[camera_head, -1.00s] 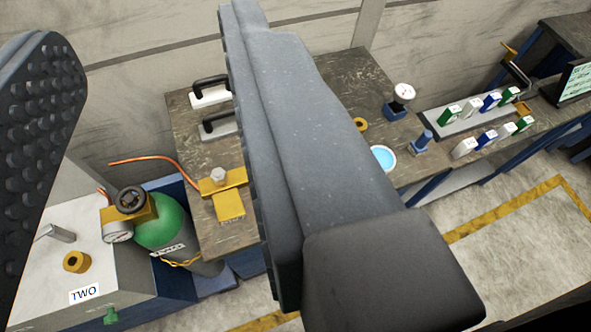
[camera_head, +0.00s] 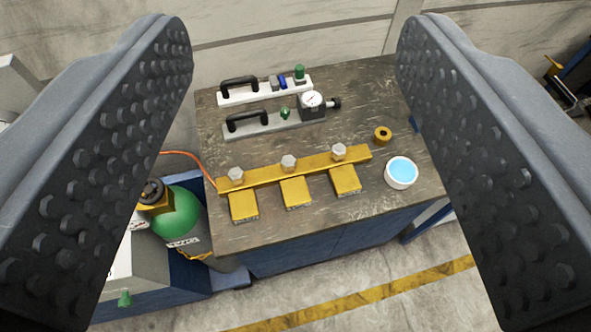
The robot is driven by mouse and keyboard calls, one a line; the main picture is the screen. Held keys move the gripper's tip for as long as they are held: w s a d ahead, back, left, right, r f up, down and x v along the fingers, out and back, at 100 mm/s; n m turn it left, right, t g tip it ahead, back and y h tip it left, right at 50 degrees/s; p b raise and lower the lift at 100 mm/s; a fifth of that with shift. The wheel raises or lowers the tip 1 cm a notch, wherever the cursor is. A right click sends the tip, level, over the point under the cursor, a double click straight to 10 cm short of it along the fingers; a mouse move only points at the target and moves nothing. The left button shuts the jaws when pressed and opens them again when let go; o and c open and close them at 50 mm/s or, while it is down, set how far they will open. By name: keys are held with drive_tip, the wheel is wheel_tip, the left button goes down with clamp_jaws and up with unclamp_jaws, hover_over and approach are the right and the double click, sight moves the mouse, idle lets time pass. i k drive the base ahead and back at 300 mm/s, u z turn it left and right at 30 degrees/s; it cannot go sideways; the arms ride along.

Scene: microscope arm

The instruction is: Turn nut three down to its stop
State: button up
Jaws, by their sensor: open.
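A yellow bar (camera_head: 270,175) lies along the front of the dark bench top. It carries three pale hex nuts: a left nut (camera_head: 236,174), a middle nut (camera_head: 288,162) and a right nut (camera_head: 339,151). A yellow block sticks out below each one: left block (camera_head: 244,206), middle block (camera_head: 296,193), right block (camera_head: 345,180). Markings on their front faces are too small to read, so I cannot tell which nut is three. My gripper (camera_head: 295,40) is open and empty, its two studded fingers at either side of the view, apart from the nuts.
Behind the bar are a white plate (camera_head: 240,96) and a grey plate (camera_head: 270,127), both with black handles, and a gauge (camera_head: 311,99). A yellow ring (camera_head: 383,134) and blue-filled bowl (camera_head: 401,173) stand right. A green cylinder (camera_head: 178,218) stands left of the bench (camera_head: 360,80).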

sight(339, 150)
drive_tip(key=u, duration=2.15)
drive_tip(key=k, duration=0.55)
drive_tip(key=z, duration=1.75)
drive_tip(key=i, duration=0.9)
